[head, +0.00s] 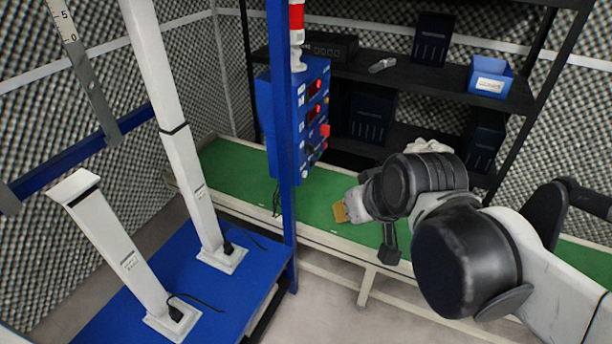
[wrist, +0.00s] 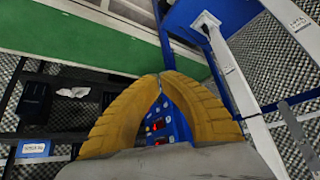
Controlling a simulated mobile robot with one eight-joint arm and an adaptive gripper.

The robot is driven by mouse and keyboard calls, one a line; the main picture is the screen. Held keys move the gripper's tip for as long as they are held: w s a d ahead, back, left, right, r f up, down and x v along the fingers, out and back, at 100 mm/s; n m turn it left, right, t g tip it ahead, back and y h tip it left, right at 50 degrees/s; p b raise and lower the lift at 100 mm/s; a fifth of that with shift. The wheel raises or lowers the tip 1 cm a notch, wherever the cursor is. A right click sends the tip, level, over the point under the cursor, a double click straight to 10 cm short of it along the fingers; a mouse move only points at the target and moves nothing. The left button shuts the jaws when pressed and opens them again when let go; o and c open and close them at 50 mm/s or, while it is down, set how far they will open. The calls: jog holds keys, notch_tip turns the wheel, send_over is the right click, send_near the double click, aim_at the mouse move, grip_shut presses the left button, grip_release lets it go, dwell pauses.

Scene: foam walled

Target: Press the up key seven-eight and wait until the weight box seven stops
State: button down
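The blue control box (head: 314,95) hangs on a blue post in the head view, with red displays and several coloured knobs or keys on its face. Its key labels are too small to read, so I cannot tell which key is seven-eight. In the wrist view the control box (wrist: 172,122) shows through the gap between my fingers. My gripper (head: 341,213) is right of and below the box, apart from it. In the wrist view my gripper (wrist: 160,76) has its yellow fingertips together, with nothing seen between them. I cannot identify weight box seven.
Two white columns (head: 180,135) (head: 120,255) with cables stand on a blue base plate (head: 225,290). A green-topped bench (head: 235,175) runs behind the post. A black shelf (head: 410,80) holds dark boxes and a blue bin (head: 490,80). Grey floor lies in front of the bench.

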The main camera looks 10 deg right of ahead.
jog(key=w+f+n+y, duration=0.1)
jog(key=w, duration=1.1)
jog(key=n+t+y+b, duration=0.1)
jog(key=n+t+y, duration=0.1)
jog(key=y, duration=0.1)
send_near(305, 174)
jog(key=d+v, duration=0.1)
jog(key=v, duration=0.4)
jog(key=w+d+f, duration=0.2)
jog(key=f, duration=0.3)
jog(key=w+d+f+n+t, duration=0.1)
jog(key=w+d+f, duration=0.1)
jog(key=f, duration=0.3)
jog(key=shift+f+t+y, duration=0.3)
jog(key=shift+f+y, duration=0.1)
jog(key=w+a, duration=0.5)
jog(key=a, duration=0.2)
jog(key=shift+w, duration=0.3)
jog(key=shift+w+a, duration=0.25)
